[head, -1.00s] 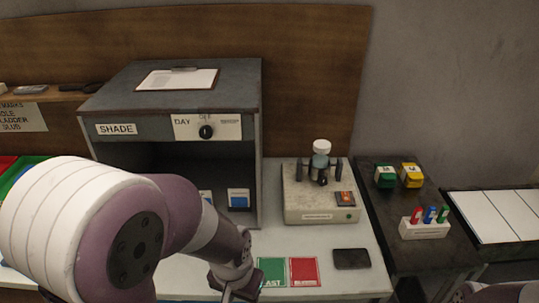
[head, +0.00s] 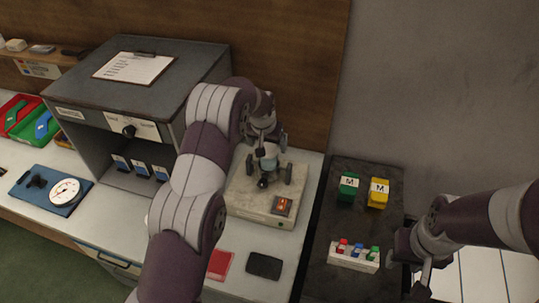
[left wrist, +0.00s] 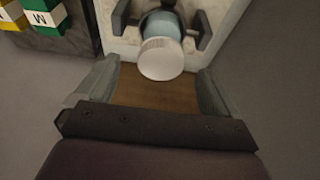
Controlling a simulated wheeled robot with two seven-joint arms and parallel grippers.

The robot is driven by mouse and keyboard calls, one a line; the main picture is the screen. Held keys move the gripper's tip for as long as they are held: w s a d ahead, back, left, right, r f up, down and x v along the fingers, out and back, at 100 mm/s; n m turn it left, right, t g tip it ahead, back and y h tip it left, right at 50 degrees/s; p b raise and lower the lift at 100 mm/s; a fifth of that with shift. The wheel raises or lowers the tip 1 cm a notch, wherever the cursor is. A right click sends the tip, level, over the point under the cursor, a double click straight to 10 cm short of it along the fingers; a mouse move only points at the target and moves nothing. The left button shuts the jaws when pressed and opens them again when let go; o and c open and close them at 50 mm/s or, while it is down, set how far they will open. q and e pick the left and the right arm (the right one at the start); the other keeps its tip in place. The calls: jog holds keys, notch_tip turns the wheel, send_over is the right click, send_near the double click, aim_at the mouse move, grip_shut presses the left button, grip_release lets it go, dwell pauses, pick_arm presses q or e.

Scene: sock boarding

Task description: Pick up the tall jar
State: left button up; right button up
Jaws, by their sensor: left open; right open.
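The tall jar (head: 268,164), clear bluish glass with a white lid, stands in a dark-armed holder on a beige box-like device (head: 246,198). In the left wrist view the jar (left wrist: 161,52) shows lid-first, beyond the fingertips and roughly centred between them. My left gripper (head: 267,141) is open and empty, just above and behind the jar in the head view, partly covering its lid. Its two fingers also show apart in the left wrist view (left wrist: 154,88). My right gripper (head: 420,288) is open, low at the right, away from the jar.
A grey shade cabinet (head: 60,72) with a clipboard stands left of the device. Green (head: 348,188) and yellow (head: 378,193) blocks and a white rack (head: 353,258) of coloured pieces sit on the dark bench. A dark flat slab (head: 264,265) lies in front of the device.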

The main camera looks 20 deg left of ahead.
aim_at(267, 149)
pick_arm(q)
jog(key=shift+w+d+f, duration=0.45)
jog(key=shift+w+f, duration=0.1)
jog(key=shift+f, duration=0.05)
jog(key=f+p, duration=0.1)
jog(key=a+f+p, duration=0.1)
jog(key=f+p, duration=0.1)
jog(key=shift+a, duration=0.25)
jog(key=shift+x, duration=1.2)
jog(key=shift+w+d+f, duration=0.2)
jog(key=shift+d, duration=0.25)
jog(key=shift+s+a+r, duration=0.1)
jog(key=shift+s+a, duration=0.05)
jog(key=shift+a, duration=0.15)
jog(key=c, duration=1.2)
pick_arm(e)
jog(key=r, duration=0.4)
jog(key=shift+a, duration=0.25)
